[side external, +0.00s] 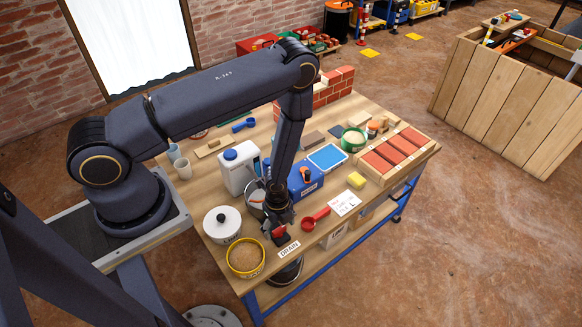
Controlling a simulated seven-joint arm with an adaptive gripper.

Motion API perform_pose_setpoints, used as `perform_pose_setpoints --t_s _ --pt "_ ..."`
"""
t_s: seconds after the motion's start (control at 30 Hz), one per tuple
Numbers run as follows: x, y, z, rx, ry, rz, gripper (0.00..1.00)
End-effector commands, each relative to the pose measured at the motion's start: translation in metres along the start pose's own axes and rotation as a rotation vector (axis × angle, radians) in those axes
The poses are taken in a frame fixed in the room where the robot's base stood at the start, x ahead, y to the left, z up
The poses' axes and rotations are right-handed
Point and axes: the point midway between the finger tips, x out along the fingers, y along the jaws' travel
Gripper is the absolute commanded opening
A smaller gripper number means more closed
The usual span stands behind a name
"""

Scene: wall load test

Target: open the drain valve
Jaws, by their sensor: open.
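A white label reading DRAIN (289,249) is at the near edge of the workbench. Just behind it is a small red and black part (280,236), which looks like the drain valve's handle; its exact position is too small to tell. My gripper (279,222) points down right above this part and is open. I cannot tell whether the fingers touch it. The gripper and wrist hide part of the bench behind the valve.
A white jug (238,170) and blue box (306,181) stand behind. A red scoop-like tool (315,219) lies right. A brick tray (394,153) is farther right. A dark bucket (287,272) sits below the edge.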

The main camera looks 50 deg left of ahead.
Motion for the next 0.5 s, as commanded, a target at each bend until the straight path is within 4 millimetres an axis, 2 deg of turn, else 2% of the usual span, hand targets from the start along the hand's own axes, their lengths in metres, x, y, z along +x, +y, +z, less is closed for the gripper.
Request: perform_pose_setpoints --t_s 0.13,0.4,0.5 --pt "0.0087 0.0002 0.0 0.0 0.0 0.0 0.77" --pt "0.0094 0.0 -0.0002 -0.001 0.0 -0.001 0.77" --pt "0.0093 0.0 -0.0002 -0.001 0.0 -0.001 0.67"
